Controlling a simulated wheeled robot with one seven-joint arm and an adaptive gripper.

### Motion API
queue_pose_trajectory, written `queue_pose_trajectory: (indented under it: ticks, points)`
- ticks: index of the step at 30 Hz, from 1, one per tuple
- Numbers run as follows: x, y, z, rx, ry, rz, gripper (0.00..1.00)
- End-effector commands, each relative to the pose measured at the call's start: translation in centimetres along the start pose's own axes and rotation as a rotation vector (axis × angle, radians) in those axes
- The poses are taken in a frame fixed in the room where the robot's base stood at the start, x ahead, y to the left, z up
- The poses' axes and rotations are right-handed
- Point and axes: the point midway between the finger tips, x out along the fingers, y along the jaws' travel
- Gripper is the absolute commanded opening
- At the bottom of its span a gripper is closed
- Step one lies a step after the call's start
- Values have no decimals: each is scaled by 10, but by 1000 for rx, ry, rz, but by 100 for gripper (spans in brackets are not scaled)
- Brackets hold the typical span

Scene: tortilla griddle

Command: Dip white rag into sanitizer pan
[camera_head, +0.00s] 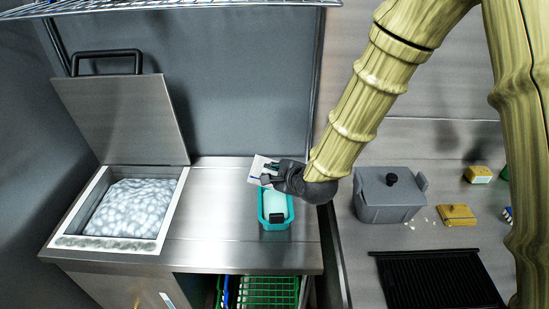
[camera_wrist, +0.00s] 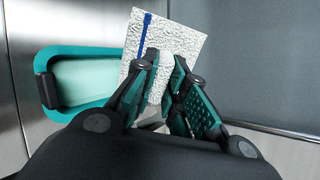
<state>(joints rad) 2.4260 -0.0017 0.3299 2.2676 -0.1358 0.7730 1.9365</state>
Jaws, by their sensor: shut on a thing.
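The white rag (camera_head: 258,168) is a flat white square with a blue stripe. My gripper (camera_head: 268,174) is shut on it, above the far end of the sanitizer pan. In the wrist view the rag (camera_wrist: 177,42) sticks out past the fingertips of my gripper (camera_wrist: 163,75). The sanitizer pan (camera_head: 264,215) is a small teal tub with pale liquid and dark clips, standing on the steel counter. In the wrist view the pan (camera_wrist: 105,52) lies to the left of the fingers, and the rag overlaps its edge. I cannot tell whether the rag touches the pan.
An open ice bin (camera_head: 170,200) with its lid up stands at the left. A lidded grey pot (camera_head: 391,200), yellow blocks (camera_head: 457,215) and a black grill plate (camera_head: 437,280) are on the right counter. A green rack (camera_head: 270,291) is below. The steel counter (camera_head: 215,215) left of the pan is clear.

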Motion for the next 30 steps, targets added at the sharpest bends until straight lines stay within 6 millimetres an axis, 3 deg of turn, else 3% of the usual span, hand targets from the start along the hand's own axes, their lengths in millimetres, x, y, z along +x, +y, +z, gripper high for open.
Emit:
queue_pose_trajectory:
  ticks: [18, 30]
  points:
    - [0, -1, 1, 5, -5, -1, 0]
    - [18, 24, -14, 2, -5, 0, 0]
